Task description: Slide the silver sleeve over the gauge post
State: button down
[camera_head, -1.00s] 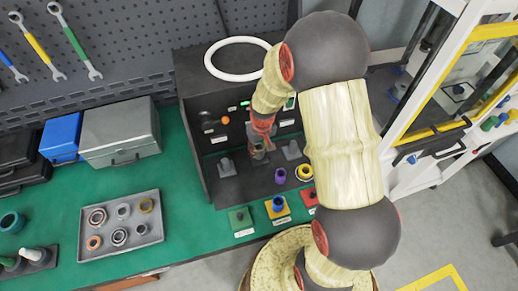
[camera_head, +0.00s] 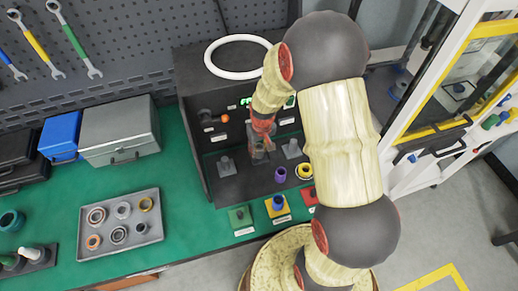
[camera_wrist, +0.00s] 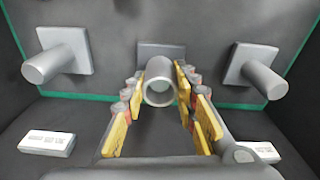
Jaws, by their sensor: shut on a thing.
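The silver sleeve (camera_wrist: 159,88) is a short grey tube in the middle of the wrist view, its open near end facing the camera. My gripper (camera_wrist: 160,76) is shut on it, with a yellow-padded finger on each side. In the head view my gripper (camera_head: 260,146) is down inside the dark test booth, between two grey posts. A grey square base plate (camera_wrist: 160,49) shows just behind the sleeve. The gauge post on that plate is hidden, so I cannot tell whether the sleeve is around it.
A left grey post (camera_wrist: 52,64) and a right grey post (camera_wrist: 260,74) flank my gripper. A purple sleeve (camera_head: 280,175) and yellow ring (camera_head: 304,171) stand nearby. The booth wall (camera_head: 192,158) closes the left. A tray (camera_head: 117,246) holds several rings on the green bench.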

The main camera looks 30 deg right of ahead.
jog(key=shift+f, duration=0.2)
dwell(0.5)
jog(key=c, duration=1.3)
grip_release()
notch_tip(320, 180, up, 9)
jog(key=p, duration=0.6)
jog(key=shift+r, duration=0.1)
